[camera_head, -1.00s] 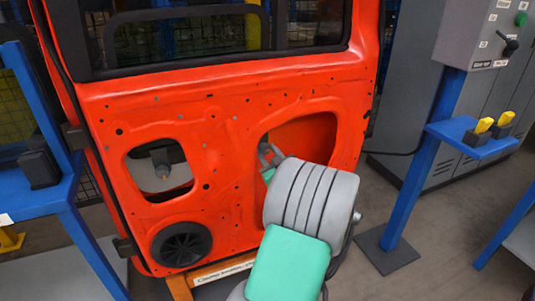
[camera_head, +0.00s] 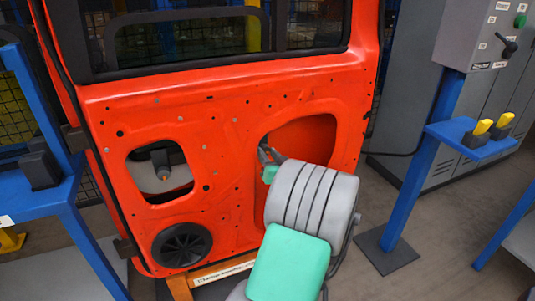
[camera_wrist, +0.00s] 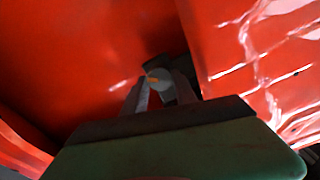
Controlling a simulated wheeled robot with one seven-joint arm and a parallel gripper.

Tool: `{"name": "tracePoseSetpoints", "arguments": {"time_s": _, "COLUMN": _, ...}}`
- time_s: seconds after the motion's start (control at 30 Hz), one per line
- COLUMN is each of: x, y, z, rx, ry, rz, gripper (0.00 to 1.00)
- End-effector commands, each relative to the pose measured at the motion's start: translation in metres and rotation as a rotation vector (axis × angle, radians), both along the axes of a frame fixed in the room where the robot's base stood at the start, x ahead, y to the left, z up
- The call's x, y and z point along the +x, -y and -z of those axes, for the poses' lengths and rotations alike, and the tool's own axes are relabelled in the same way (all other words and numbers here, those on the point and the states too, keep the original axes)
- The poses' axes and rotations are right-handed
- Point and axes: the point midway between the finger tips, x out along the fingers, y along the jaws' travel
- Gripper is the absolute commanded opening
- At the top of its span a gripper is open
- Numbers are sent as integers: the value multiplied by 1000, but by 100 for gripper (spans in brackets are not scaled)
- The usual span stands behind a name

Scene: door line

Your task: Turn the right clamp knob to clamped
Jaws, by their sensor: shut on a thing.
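The right clamp knob (camera_wrist: 158,78) shows in the wrist view as a pale grey round piece with a small orange mark, between the two fingers of my gripper (camera_wrist: 160,92). My gripper is shut on it. In the head view my gripper (camera_head: 266,156) reaches the left part of the right opening in the red door panel (camera_head: 225,140), and the fingers and wrist hide the knob there. The knob's exact angle is hard to tell. Another clamp knob (camera_head: 162,174), grey with an orange mark, shows through the left opening.
The opening's red edges lie close around my fingers. A black round speaker (camera_head: 181,245) sits low on the door. A blue post (camera_head: 412,170) with a shelf, yellow switches (camera_head: 483,127) and a grey control box (camera_head: 490,35) stand at right. Blue frame (camera_head: 45,195) stands at left.

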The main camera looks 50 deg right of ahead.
Motion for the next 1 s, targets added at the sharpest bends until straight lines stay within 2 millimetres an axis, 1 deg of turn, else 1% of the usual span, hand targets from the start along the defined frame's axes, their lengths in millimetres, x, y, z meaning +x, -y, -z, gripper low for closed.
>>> {"name": "tracePoseSetpoints", "arguments": {"time_s": 0.7, "x": -1, "y": 1, "z": -1, "rx": 585, "ry": 346, "rz": 2, "gripper": 0}}
{"name": "tracePoseSetpoints", "arguments": {"time_s": 1.0, "x": -1, "y": 2, "z": 0, "rx": 783, "ry": 464, "rz": 3, "gripper": 0}}
